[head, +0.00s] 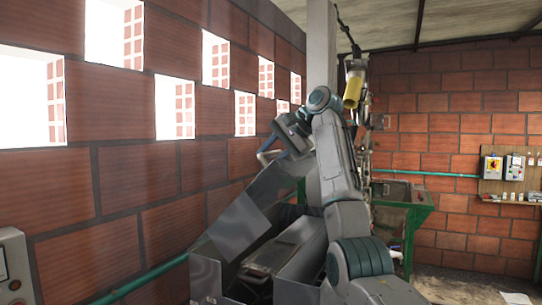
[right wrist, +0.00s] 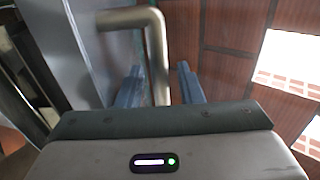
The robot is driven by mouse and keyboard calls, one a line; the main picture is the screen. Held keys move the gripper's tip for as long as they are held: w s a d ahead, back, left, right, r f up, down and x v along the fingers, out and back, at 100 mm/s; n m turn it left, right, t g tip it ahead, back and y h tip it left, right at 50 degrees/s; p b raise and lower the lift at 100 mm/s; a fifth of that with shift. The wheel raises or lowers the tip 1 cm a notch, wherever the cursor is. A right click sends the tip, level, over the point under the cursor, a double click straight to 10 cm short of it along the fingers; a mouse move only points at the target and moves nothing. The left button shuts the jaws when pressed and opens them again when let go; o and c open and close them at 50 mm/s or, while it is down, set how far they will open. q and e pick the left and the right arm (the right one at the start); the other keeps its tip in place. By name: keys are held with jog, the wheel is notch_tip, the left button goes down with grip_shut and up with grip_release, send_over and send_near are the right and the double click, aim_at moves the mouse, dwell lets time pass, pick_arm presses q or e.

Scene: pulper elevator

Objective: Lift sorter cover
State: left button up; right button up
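The grey metal sorter (head: 205,275) stands low in the middle of the head view. A shiny metal panel (head: 238,225), which looks like its cover, slants upward on the wall side, and a trough-like interior shows beside it. My right gripper (head: 264,156) is above the panel's upper end, near the brick wall. In the right wrist view, a bent metal tube handle (right wrist: 157,55) passes between the two blue fingers of this gripper (right wrist: 160,88). The fingers are apart, with a visible gap beside the tube. My left gripper is not in view.
A brick wall (head: 140,185) with bright window openings runs close along the left, with a green pipe (head: 150,276) low on it. A grey post (head: 322,50) and a green-framed machine (head: 412,215) stand behind my arm. A grey control box (head: 14,265) is at lower left.

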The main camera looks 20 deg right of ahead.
jog(key=b+v, duration=0.6)
jog(key=v, duration=0.3)
jog(key=shift+s+b, duration=0.1)
jog(key=shift+b, duration=0.3)
jog(key=shift+v, duration=0.85)
